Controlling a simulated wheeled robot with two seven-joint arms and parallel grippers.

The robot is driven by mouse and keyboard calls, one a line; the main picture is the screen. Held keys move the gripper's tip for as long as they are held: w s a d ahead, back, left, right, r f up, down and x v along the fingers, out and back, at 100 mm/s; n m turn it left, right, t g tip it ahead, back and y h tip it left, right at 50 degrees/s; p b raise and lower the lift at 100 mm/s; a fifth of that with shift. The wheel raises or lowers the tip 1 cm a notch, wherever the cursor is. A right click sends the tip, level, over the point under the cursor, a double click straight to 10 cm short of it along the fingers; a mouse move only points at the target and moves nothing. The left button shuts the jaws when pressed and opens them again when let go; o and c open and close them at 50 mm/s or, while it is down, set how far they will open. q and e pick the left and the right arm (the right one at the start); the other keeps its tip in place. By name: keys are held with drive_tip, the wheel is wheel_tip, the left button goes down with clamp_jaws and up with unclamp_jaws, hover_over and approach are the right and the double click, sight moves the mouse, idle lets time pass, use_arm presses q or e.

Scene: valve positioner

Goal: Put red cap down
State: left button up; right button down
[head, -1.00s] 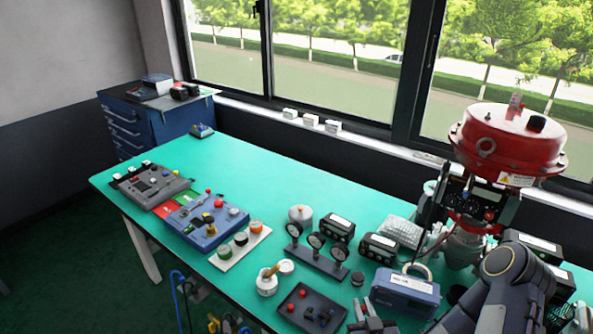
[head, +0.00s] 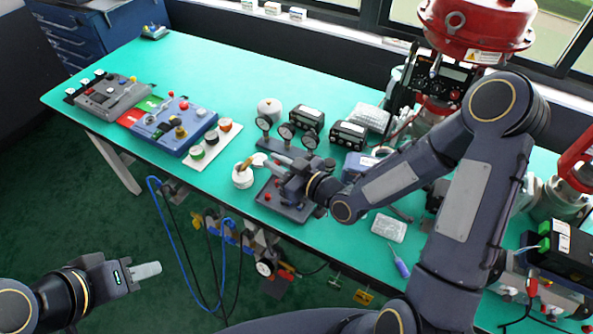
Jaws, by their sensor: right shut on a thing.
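My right gripper (head: 279,174) comes in from the right over the back of a dark tray (head: 287,211) near the table's front edge. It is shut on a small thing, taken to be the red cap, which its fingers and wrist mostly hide. A red knob-like piece (head: 267,197) shows on the left part of the tray, and the rest of the tray's contents is partly covered by my gripper. My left gripper (head: 145,271) is at lower left, off the table above the green floor. Its pale fingers point right, and I cannot tell their gap.
A white pot (head: 242,176) with a brush stands just left of the tray. A row of gauges (head: 286,133) stands behind my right gripper. A blue control box (head: 182,127) is further left. Cables hang below the front edge.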

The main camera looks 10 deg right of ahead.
drive_tip(key=shift+w+a+n+g+y, duration=0.2)
drive_tip(key=shift+a+n+g+y, duration=0.1)
drive_tip(key=shift+a, duration=0.1)
drive_tip(key=shift+w+a+f+n+g+y, duration=1.6)
drive_tip(key=shift+w+f+n+g+y, duration=0.3)
drive_tip(key=shift+f+n+g, duration=0.35)
drive_tip(key=s+d+r+m+t+h, duration=0.6)
drive_tip(key=d+r+m+t+h, duration=0.15)
drive_tip(key=r, duration=0.25)
drive_tip(key=w+a+m+t+h, duration=0.1)
drive_tip(key=w+a+m+h, duration=0.4)
drive_tip(key=w+a+h, duration=0.3)
drive_tip(key=s+d+f+n+g+y, duration=0.1)
drive_tip(key=f+n+g+y, duration=0.4)
drive_tip(key=n+g+y, duration=0.2)
drive_tip(key=s+d+f+n+g+y, duration=0.2)
drive_tip(key=f+n+g+y, duration=0.3)
drive_tip(key=n+g+y, duration=0.3)
drive_tip(key=shift+f+n+y, duration=0.15)
drive_tip(key=shift+n+y, duration=0.85)
drive_tip(key=shift+y, duration=0.15)
